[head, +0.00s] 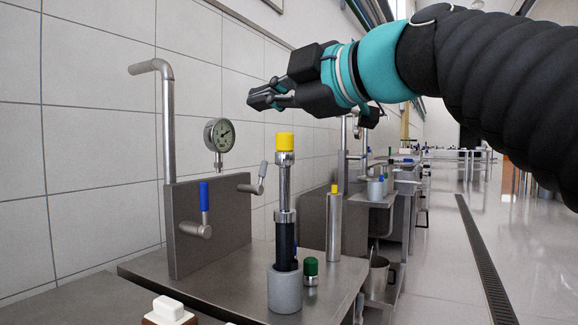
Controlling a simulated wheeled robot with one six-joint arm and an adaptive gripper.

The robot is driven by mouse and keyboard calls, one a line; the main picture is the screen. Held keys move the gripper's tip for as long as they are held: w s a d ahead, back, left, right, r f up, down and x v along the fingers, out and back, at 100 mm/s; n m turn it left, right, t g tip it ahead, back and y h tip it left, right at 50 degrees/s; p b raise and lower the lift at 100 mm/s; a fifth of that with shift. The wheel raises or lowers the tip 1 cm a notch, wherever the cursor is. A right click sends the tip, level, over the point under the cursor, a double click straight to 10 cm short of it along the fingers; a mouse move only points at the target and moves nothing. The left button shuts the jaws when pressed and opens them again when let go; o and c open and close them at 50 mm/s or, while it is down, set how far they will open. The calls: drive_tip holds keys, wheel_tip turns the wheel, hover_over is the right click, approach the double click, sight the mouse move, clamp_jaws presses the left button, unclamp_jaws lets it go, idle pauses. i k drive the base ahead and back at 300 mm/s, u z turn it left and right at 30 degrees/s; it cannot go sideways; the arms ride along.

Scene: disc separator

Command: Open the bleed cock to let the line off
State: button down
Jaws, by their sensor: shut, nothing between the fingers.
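Two small cocks stand on a grey upright panel (185,250) on the bench. One has a blue upright lever (204,196) on a round metal body. The other, at the panel's right edge, has a grey lever (262,178) that tilts slightly right from upright. I cannot tell from markings which is the bleed cock. A round pressure gauge (219,135) stands above the panel; its reading is too small to tell. My gripper (260,100) is shut and empty, pointing left. In the picture it is above and right of the gauge, apart from both levers.
A tall metal rod with a yellow cap (285,142) stands in a grey cup (285,290) in front of the panel. A green-capped piece (311,268) and a yellow-topped post (334,225) stand nearby. A bent pipe (168,120) rises at left. The floor at right is clear.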

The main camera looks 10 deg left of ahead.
sight(258, 189)
drive_tip(key=i, duration=0.95)
